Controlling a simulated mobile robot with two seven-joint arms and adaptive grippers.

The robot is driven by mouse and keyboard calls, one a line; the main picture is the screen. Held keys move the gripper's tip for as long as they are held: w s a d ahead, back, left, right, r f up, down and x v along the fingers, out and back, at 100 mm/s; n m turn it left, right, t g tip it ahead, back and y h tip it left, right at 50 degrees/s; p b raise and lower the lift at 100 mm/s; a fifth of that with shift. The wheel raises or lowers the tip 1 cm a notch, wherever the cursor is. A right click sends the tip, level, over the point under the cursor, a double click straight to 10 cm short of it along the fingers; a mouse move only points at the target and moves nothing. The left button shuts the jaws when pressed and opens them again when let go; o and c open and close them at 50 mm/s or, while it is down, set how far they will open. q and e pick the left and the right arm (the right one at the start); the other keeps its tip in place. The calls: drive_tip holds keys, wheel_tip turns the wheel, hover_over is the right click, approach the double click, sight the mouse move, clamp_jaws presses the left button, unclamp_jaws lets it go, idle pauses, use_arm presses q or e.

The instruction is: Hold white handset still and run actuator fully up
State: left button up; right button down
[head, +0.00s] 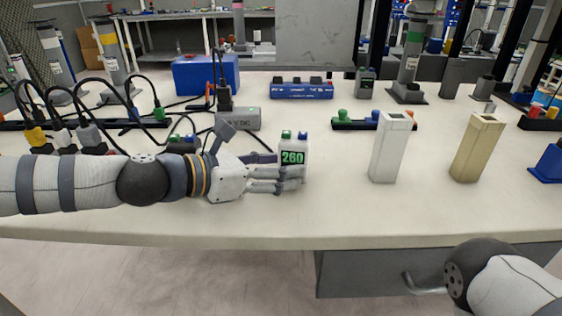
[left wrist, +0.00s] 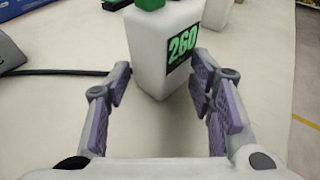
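The white handset (head: 293,160) stands upright on the table, with a green and a blue button on top and a dark display showing a green 260. My left gripper (head: 290,179) is beside it at its near left side, with the fingers reaching to its lower part. In the left wrist view the handset (left wrist: 160,55) is ahead between the spread finger pads (left wrist: 158,95); the right pads are close to its side, a gap shows on the left, and contact is unclear. My right gripper is out of view. A white upright column (head: 389,150) and a beige one (head: 477,150) stand to the right; I cannot tell which is the actuator.
A grey box (head: 238,119) and black cables lie behind my left arm. A blue bin (head: 206,76), a blue power strip (head: 301,90) and a strip with coloured knobs (head: 372,122) stand farther back. The table's front is clear between handset and white column.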

use_arm(q)
drive_tip(key=shift+c, duration=0.5)
clamp_jaws()
drive_tip(key=o, duration=0.5)
unclamp_jaws()
